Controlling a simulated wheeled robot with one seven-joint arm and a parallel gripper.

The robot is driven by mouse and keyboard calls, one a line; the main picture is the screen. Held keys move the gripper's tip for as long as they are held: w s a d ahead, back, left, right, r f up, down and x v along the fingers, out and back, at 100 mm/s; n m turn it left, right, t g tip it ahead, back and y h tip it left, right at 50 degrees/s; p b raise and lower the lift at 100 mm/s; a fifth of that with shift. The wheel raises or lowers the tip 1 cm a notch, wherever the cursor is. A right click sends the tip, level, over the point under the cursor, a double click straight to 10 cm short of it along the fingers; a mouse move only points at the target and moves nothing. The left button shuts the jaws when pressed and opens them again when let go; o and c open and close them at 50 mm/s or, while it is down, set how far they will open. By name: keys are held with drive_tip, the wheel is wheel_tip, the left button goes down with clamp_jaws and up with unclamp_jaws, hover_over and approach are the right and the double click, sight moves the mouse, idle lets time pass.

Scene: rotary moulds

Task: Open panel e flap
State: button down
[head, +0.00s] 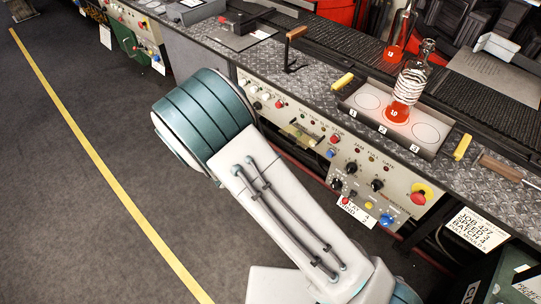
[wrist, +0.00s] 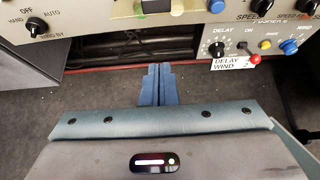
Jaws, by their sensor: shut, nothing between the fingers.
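My gripper (wrist: 160,72) shows in the wrist view as two blue fingers, shut together and empty. It points at the dark gap under the cream control panels and appears apart from them. The panel (wrist: 262,42) with the DELAY and WIND knobs is to its right, and part of its lettering is too small to read. In the head view this panel (head: 361,170) is on the machine's front, right of my arm. A small brass-coloured fitting (head: 300,133) sits on the panel front; I cannot tell whether it is the flap. The gripper is not visible in the head view.
A red knob (wrist: 255,59) sticks out by a white label at the gripper's right. A glass bottle (head: 415,75) stands on the numbered tray (head: 346,103) above the panels. A lever (head: 291,50) rises from the ledge. The floor (head: 85,210) at left is clear.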

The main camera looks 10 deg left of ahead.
sight(298, 134)
drive_tip(key=w+d, duration=0.1)
drive_tip(key=w+d+p, duration=0.1)
drive_tip(key=w, duration=0.1)
drive_tip(key=w+d+r, duration=0.1)
drive_tip(key=shift+w+d+p, duration=0.25)
drive_tip(key=shift+p, duration=0.1)
drive_tip(key=shift+r, duration=0.15)
